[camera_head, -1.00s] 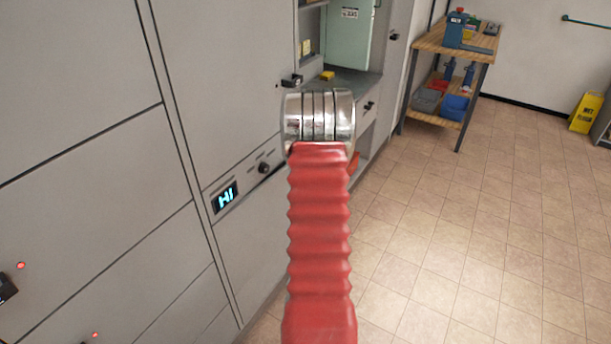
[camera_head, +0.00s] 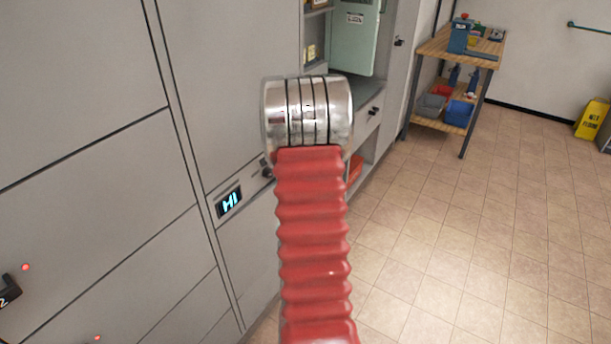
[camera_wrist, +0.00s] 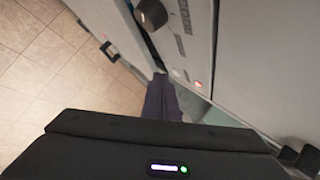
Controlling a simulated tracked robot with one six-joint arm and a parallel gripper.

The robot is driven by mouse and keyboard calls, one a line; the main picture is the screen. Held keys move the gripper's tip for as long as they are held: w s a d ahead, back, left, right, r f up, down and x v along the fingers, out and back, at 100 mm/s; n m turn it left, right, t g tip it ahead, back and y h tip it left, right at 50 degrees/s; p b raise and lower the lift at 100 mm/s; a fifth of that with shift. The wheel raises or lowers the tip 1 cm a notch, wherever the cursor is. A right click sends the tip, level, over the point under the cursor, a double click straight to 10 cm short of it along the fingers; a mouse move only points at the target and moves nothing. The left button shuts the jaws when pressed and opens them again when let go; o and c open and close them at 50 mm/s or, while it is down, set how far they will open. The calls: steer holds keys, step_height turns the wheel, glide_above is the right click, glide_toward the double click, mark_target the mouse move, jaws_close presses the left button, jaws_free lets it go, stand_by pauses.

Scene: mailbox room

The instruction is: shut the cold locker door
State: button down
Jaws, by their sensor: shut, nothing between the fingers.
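A tall grey door panel (camera_head: 225,85), likely the cold locker door, stands above a control strip with a lit display (camera_head: 229,202) in the head view. It looks about flush with its neighbours, but my arm covers its lower right part, so I cannot tell if it is fully shut. In the wrist view a grey panel (camera_wrist: 268,65) stands right of the control strip (camera_wrist: 188,35) and its black knob (camera_wrist: 152,14). My gripper (camera_wrist: 163,88) has its dark fingers together and empty, low by the strip; contact is unclear. The head view hides it behind my arm.
Grey lockers (camera_head: 80,80) fill the left. A pale green door or panel (camera_head: 353,38) stands in an alcove beyond my arm. A wooden workbench (camera_head: 460,47) with tools and bins stands farther back, and a yellow wet-floor sign (camera_head: 590,118) at far right. The tiled floor (camera_head: 480,230) is clear.

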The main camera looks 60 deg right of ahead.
steer(key=w+a+r+m+h, duration=0.1)
steer(key=a+r+m+h, duration=0.1)
steer(key=a+r+m, duration=1.6)
steer(key=s+a+m+y, duration=0.3)
steer(key=s+a+m, duration=0.3)
steer(key=a+m, duration=0.3)
steer(key=s+a+f+m+y, duration=0.1)
steer(key=s+a+m+y, duration=0.2)
steer(key=a, duration=1.4)
steer(key=s+a+m+y, duration=0.3)
steer(key=s+a+m, duration=0.7)
steer(key=a+m, duration=0.3)
steer(key=m, duration=0.2)
steer(key=shift+s+a+f+m, duration=0.3)
steer(key=shift+f, duration=0.05)
